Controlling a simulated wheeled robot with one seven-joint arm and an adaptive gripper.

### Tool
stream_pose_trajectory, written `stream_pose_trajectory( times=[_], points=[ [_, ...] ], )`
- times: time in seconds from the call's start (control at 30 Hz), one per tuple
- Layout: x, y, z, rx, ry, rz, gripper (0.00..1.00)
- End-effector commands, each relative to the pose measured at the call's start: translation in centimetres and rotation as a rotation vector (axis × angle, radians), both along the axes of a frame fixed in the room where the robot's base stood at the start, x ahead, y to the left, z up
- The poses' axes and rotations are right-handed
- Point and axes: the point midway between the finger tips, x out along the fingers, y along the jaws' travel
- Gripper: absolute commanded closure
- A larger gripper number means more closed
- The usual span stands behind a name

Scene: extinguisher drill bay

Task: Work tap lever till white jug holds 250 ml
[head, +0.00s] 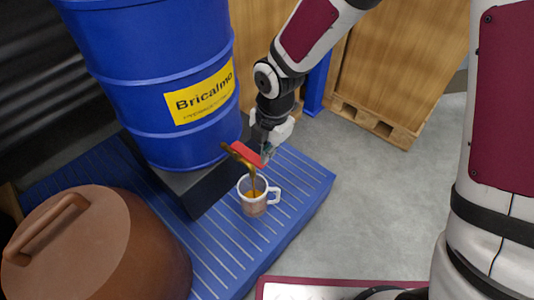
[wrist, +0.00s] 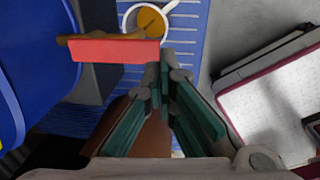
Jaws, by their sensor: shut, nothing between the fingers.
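The white jug (head: 252,207) stands upright on the blue slatted platform below the tap, its handle to the right. Amber-brown liquid (head: 257,193) shows inside; I cannot read its level. The brass tap (head: 229,147) sticks out of the blue drum (head: 150,70), and a brown stream runs from it into the jug. The red tap lever (head: 247,153) is also in the wrist view (wrist: 112,50), with the jug (wrist: 128,22) beyond it. My gripper (head: 267,157) is shut and empty at the lever's free end; its fingertips (wrist: 162,58) look beside that end, contact unclear.
The drum rests on a dark block on the blue platform (head: 300,185). A brown lidded vessel (head: 100,245) stands at the front left. Wooden crates (head: 390,60) stand behind. Grey floor (head: 360,190) is clear to the right of the platform.

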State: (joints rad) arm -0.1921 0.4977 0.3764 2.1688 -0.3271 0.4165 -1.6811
Motion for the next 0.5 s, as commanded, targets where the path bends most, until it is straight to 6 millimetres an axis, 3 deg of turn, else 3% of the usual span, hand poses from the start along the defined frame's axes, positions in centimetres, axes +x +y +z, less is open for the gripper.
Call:
stream_pose_trajectory(
  times=[0.03, 0.2, 0.5],
  points=[
    [-0.1, -0.4, 1.5, 0.000, -0.002, -0.005, 1.00],
    [-0.8, -1.2, 4.3, -0.001, -0.001, -0.002, 1.00],
    [-1.2, -1.7, 6.3, -0.001, 0.001, -0.002, 1.00]
  ],
)
